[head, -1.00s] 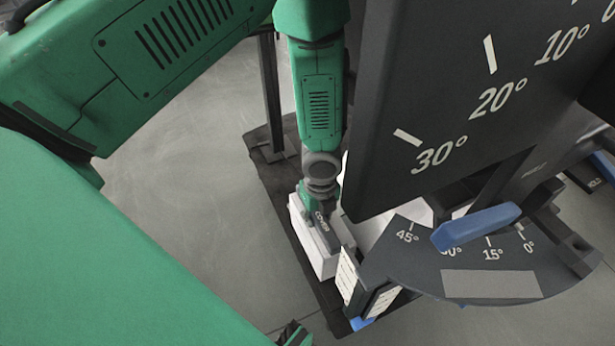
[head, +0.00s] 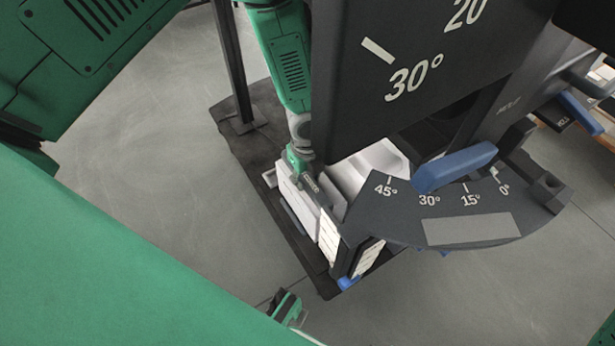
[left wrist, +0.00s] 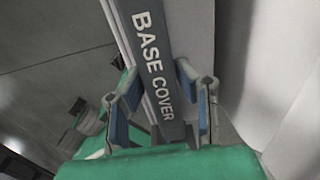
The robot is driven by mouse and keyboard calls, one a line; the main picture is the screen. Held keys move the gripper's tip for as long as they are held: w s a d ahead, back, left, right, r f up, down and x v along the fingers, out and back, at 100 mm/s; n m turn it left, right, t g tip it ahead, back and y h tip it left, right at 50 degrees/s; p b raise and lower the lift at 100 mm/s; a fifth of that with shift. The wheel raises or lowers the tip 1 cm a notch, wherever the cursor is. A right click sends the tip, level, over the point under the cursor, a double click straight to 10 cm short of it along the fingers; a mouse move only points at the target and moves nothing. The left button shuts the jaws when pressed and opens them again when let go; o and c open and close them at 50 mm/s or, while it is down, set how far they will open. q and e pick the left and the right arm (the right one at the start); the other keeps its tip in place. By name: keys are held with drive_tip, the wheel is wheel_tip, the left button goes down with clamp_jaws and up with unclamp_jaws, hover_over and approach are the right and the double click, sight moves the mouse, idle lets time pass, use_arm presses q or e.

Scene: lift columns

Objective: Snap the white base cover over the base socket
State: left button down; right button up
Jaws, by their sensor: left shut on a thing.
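The white base cover (head: 296,205) is a pale box-like part with a dark handle bar. It stands at the foot of the column, very close to the pale base (head: 368,165), which I take for the base socket. The tall dark column panel hides part of this base. My left gripper (head: 303,172) reaches down from above and is shut on the cover's handle. In the left wrist view the dark handle (left wrist: 160,65) reads BASE COVER and runs between the blue-padded fingers. I cannot tell whether the cover is seated.
The dark angle-marked panel (head: 420,70) stands just right of my left arm. An angle plate (head: 465,215) with a blue lever (head: 455,167) juts out at right. A dark post (head: 235,75) rises from the black floor mat (head: 250,165). Grey floor is clear at left.

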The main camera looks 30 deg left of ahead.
use_arm(q)
drive_tip(key=shift+f, duration=0.25)
idle(0.7)
drive_tip(key=shift+a+f+p, duration=0.1)
drive_tip(key=shift+f+p, duration=0.05)
drive_tip(key=shift+p, duration=0.3)
idle(0.7)
drive_tip(key=c, duration=0.7)
unclamp_jaws()
